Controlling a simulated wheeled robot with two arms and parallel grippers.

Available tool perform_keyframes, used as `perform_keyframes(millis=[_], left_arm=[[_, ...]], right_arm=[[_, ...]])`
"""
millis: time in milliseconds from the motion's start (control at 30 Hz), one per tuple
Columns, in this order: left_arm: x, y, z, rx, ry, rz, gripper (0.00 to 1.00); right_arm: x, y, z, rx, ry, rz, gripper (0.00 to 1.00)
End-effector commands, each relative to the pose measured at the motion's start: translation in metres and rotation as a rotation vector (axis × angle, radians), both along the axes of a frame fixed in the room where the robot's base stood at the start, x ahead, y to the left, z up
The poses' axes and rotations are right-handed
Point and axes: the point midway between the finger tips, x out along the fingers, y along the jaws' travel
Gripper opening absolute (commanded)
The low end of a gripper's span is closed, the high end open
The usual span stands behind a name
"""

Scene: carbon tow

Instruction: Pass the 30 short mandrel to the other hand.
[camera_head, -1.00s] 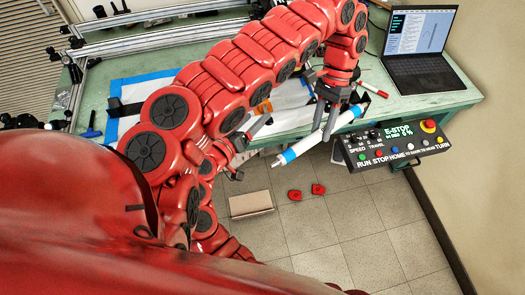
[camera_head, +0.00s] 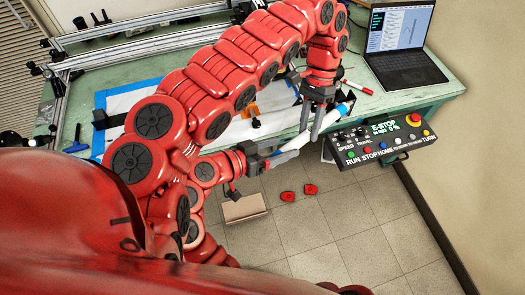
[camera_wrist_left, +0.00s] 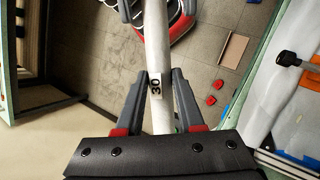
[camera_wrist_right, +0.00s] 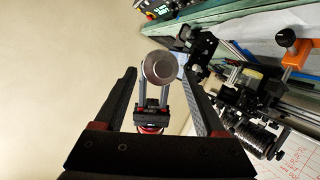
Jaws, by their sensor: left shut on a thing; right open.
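In the right wrist view the mandrel's round end face (camera_wrist_right: 160,67) appears between the open right fingers (camera_wrist_right: 160,85). Whether they touch is unclear.
The green bench (camera_head: 400,102) carries a laptop (camera_head: 405,45), a red marker (camera_head: 358,87) and a frame of rails. A control box (camera_head: 382,143) with an E-stop hangs at its front edge. A cardboard box (camera_head: 245,208) and red pieces (camera_head: 288,197) lie on the floor.

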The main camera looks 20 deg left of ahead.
Motion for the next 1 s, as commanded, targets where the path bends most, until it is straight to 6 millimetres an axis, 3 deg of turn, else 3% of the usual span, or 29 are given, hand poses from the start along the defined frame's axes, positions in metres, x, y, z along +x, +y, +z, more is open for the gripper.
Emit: perform_keyframes(millis=[233, 600, 1000], left_arm=[[0.0, 0.0, 0.0, 0.0, 0.0, 0.0, 0.0], [0.0, 0.0, 0.0, 0.0, 0.0, 0.0, 0.0], [-0.001, -0.001, 0.0, -0.002, 0.002, -0.001, 0.0]], right_arm=[[0.022, -0.018, -0.011, 0.001, 0.0, -0.001, 0.72], [0.026, -0.02, -0.012, 0.002, -0.002, 0.002, 0.72], [0.026, -0.019, -0.013, 0.003, -0.001, 0.005, 0.01]])
